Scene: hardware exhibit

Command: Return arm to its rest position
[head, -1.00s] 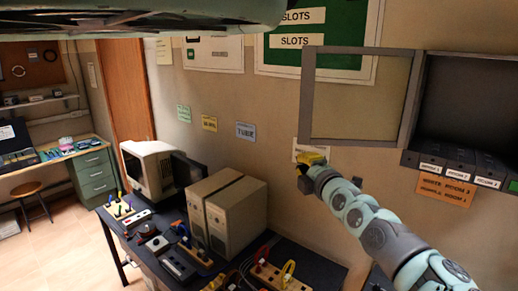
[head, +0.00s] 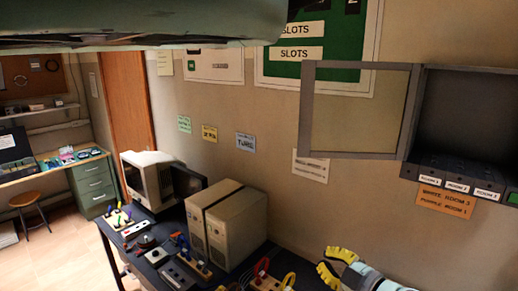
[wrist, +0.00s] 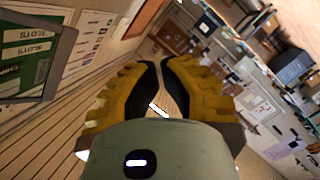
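My gripper (head: 333,262) has yellow fingers and shows low in the head view, right of the computers on the dark table. Its fingers stand apart there.
Below and left is a dark table (head: 150,272) with beige computer towers (head: 237,222), a monitor (head: 147,178) and plug boards with coloured cables. An open cabinet door frame (head: 307,110) juts out above, beside a shelf of black boxes (head: 455,181).

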